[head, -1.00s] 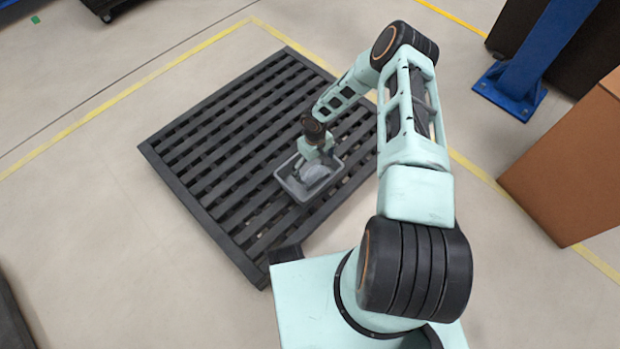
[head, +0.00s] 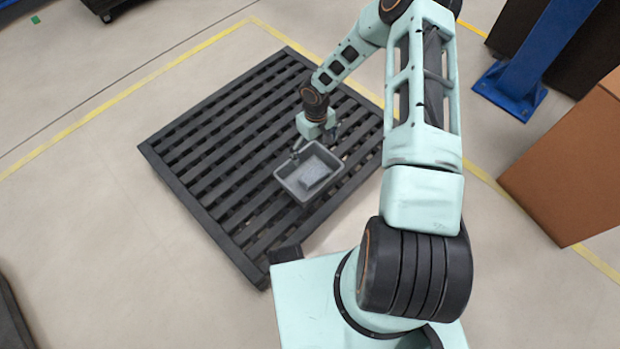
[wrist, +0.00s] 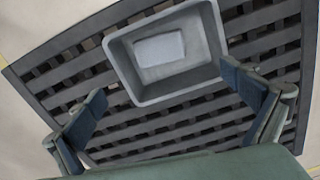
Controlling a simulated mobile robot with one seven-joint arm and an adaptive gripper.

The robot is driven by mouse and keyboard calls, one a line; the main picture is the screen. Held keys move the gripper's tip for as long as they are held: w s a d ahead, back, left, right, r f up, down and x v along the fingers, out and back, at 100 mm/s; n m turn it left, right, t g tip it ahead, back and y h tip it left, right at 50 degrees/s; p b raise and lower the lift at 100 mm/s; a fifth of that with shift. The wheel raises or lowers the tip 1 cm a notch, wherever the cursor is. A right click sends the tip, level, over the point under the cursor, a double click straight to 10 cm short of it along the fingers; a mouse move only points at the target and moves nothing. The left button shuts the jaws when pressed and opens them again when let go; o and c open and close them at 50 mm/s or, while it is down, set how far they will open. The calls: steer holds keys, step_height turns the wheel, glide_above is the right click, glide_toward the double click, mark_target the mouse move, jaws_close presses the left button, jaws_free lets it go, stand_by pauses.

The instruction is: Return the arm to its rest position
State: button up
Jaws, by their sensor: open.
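My gripper (head: 316,143) is open and empty just above the far side of a grey bin (head: 294,193), and its fingers are spread apart. In the wrist view the open fingers of my gripper (wrist: 163,85) stand either side of the near edge of the bin (wrist: 122,62), with nothing between them. A light grey flat block (head: 312,174) lies inside the bin; it also shows in the wrist view (wrist: 160,48). My arm reaches forward from the base over the pallet. Whether a finger touches the bin rim is unclear.
The bin stands on a dark slatted pallet (head: 168,158) on the floor. A brown box (head: 565,165) and a blue post (head: 540,55) stand at the right. Yellow lines (head: 150,73) mark the floor. The floor left of the pallet is clear.

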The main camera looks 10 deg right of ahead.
steer(key=shift+r, duration=0.6)
